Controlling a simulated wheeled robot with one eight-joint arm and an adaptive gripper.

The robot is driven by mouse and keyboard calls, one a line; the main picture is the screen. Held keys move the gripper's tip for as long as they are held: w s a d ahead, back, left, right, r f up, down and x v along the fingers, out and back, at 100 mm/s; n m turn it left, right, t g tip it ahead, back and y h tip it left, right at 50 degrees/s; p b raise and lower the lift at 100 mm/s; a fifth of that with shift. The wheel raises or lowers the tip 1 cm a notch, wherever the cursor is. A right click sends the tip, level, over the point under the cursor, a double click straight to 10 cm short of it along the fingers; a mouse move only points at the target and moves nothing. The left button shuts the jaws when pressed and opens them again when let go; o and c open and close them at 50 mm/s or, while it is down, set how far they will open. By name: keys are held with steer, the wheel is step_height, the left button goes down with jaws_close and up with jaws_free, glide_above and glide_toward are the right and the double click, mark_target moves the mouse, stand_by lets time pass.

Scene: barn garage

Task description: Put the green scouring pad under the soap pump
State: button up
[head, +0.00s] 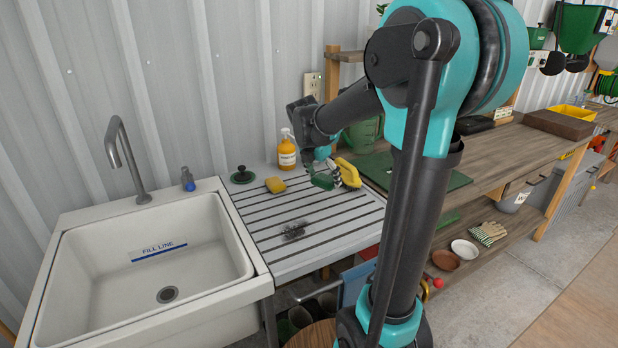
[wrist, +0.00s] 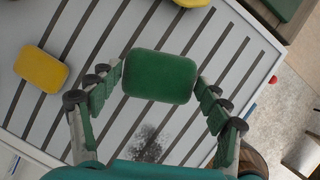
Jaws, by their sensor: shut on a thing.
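The green scouring pad (wrist: 160,76) lies between the fingers of my gripper (wrist: 158,80), which is shut on its two sides. In the head view the pad (head: 322,181) shows at my gripper (head: 326,174), over the far right part of the slatted drainboard (head: 330,232). The soap pump (head: 287,153), an orange bottle with a white top and a pale label, stands upright at the back of the drainboard by the wall, left of my gripper. It is not in the wrist view.
A yellow sponge (head: 275,184) lies in front of the soap pump. A dark green round plug (head: 242,175) sits to its left, and a dark wiry scourer or smudge (head: 294,230) in front. A yellow object (head: 348,172) is right of my gripper. The sink (head: 160,250) is at left.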

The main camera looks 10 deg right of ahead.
glide_above(300, 177)
steer(key=a, duration=0.1)
steer(key=f, duration=0.1)
steer(key=s+f, duration=0.1)
steer(key=shift+f, duration=0.3)
step_height(300, 177, down, 4)
steer(key=shift+f, duration=0.1)
steer(key=shift+w+a+f, duration=0.1)
steer(key=shift+f, duration=0.05)
steer(key=shift+f, duration=0.15)
steer(key=o, duration=0.9)
steer(key=shift+o, duration=0.2)
